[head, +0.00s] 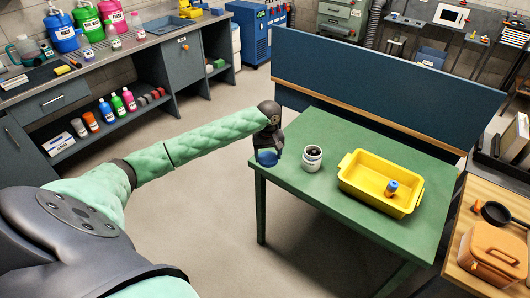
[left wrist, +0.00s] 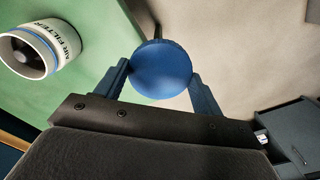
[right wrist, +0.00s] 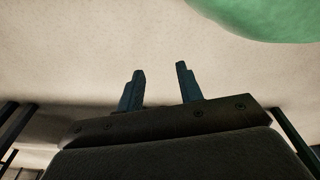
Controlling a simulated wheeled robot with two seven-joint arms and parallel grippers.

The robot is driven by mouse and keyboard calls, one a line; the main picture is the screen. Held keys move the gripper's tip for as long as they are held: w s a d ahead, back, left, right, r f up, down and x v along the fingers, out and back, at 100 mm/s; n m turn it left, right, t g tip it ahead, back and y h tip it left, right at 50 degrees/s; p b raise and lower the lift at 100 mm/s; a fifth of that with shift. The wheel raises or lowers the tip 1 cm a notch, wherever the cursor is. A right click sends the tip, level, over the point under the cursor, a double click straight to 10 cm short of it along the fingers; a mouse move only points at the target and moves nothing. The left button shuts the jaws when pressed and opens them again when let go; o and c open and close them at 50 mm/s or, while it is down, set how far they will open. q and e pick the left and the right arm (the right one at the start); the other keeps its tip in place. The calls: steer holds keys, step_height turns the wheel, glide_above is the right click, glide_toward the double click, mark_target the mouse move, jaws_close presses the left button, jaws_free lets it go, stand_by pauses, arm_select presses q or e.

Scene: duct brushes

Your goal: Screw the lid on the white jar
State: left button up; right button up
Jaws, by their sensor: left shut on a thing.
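The white jar (head: 312,158) stands upright on the green table near its left end, with a dark open mouth. In the left wrist view the jar (left wrist: 45,48) shows a blue band and the words "AIR FILTER". My left gripper (head: 268,148) is at the table's left corner, left of the jar and apart from it. It is shut on a round blue lid (left wrist: 161,69); the lid also shows in the head view (head: 267,158). My right gripper (right wrist: 160,85) is empty with its fingers apart, over bare floor; it is not seen in the head view.
A yellow bin (head: 350,178) sits right of the jar, with a small blue-and-orange container (head: 391,188) in it. A dark blue panel (head: 360,95) stands along the table's back. The green table (head: 310,195) is clear in front of the jar.

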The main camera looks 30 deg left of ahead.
arm_select(q)
steer(key=s+d+f+m+b, duration=0.2)
steer(key=s+d+f+m, duration=0.2)
steer(key=d, duration=0.6)
steer(key=s+d+f+m+b, duration=0.1)
steer(key=s+d+f+m, duration=0.3)
steer(key=s+d+f, duration=0.3)
steer(key=s+d, duration=0.2)
steer(key=d, duration=0.2)
steer(key=shift+s+d+f+m+b, duration=0.2)
steer(key=shift+s+f+m+b, duration=0.1)
steer(key=shift+f+b, duration=0.1)
arm_select(e)
steer(key=w+a+r, duration=0.3)
steer(key=r, duration=0.2)
steer(key=shift+r, duration=0.2)
arm_select(q)
steer(key=shift+d, duration=0.1)
arm_select(e)
steer(key=shift+d, duration=0.1)
